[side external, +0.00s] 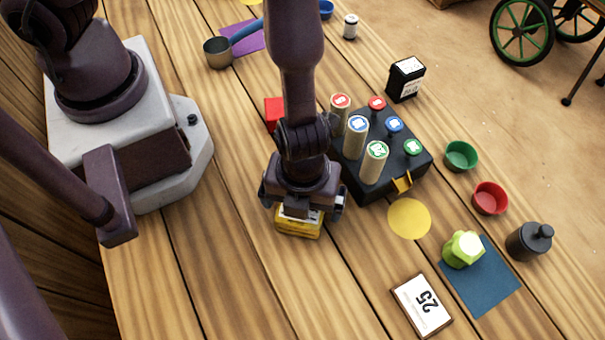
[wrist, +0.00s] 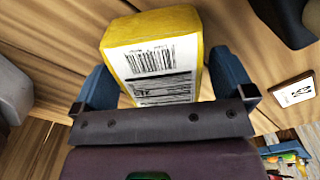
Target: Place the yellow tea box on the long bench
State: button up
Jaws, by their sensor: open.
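The yellow tea box (side external: 298,222) is low over the planks of the wooden bench (side external: 215,265), under my gripper (side external: 303,205), and seems to rest on them. My gripper points down with its fingers on either side of the box and is open. In the wrist view the yellow tea box (wrist: 190,28) shows a white barcode label and lies between the two blue fingers of my gripper (wrist: 158,78). The wrist and fingers hide part of the box. I cannot tell whether either finger touches it.
A black block with capped cylinders (side external: 415,165) stands close to the right. A red block (side external: 273,110) is behind my arm. A yellow disc (side external: 409,218), a "25" card (side external: 422,305) and a green object (side external: 463,249) on a blue mat (side external: 490,285) lie right. The front planks are clear.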

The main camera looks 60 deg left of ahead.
notch_tip(320, 180, up, 12)
jog(key=w+a+r+n+t+y, duration=0.1)
jog(key=w+a+r+n+t, duration=0.15)
jog(key=a+r+n, duration=0.4)
jog(key=w+a+r+n+t+y, duration=0.1)
jog(key=w+a+r+n, duration=0.2)
jog(key=a+r+n, duration=0.35)
jog(key=s+a+r+n+t+h, duration=0.2)
jog(key=s+a+r+n, duration=0.4)
jog(key=n, duration=0.7)
jog(key=a+r, duration=0.2)
jog(key=a, duration=0.2)
jog(key=shift+r, duration=0.25)
